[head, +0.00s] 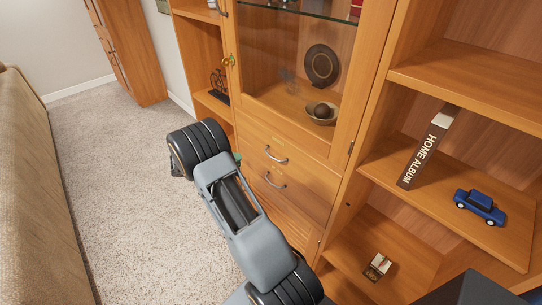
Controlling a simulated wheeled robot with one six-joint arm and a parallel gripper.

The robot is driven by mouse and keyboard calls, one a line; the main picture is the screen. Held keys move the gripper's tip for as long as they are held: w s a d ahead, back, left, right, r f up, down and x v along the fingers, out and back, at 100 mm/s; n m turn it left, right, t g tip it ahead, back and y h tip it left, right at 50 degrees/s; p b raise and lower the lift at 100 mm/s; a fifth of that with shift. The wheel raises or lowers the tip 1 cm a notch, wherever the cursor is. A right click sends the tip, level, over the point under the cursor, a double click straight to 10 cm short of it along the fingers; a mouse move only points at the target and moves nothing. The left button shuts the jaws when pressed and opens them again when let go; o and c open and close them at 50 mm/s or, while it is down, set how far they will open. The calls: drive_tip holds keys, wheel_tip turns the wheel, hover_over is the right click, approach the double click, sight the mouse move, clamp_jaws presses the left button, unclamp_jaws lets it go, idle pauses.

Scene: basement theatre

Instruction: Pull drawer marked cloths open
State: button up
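Two wooden drawers are in the middle of the head view, below the glass cabinet. The upper drawer (305,163) has a curved metal handle (276,156). The lower drawer (300,193) has a similar handle (274,181). Both fronts look flush with the cabinet. Any marking is too small to read, so I cannot tell which one is marked cloths. My grey arm crosses in front, left of and below the handles. I cannot make out my gripper's fingers; the arm's far end is hidden behind its own joint.
A glass-fronted cabinet (290,60) holds a dark plate (322,66) and a bowl (320,112). Open shelves at right hold a home album (425,150), a blue toy car (479,206) and a small box (377,266). A sofa (30,190) stands at left. Carpet (110,150) between is clear.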

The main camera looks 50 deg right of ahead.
sight(270, 156)
drive_tip(key=shift+n, duration=0.4)
drive_tip(key=p+x, duration=0.2)
drive_tip(key=x, duration=1.2)
drive_tip(key=shift+w+d, duration=0.15)
drive_tip(key=shift+c, duration=0.3)
clamp_jaws()
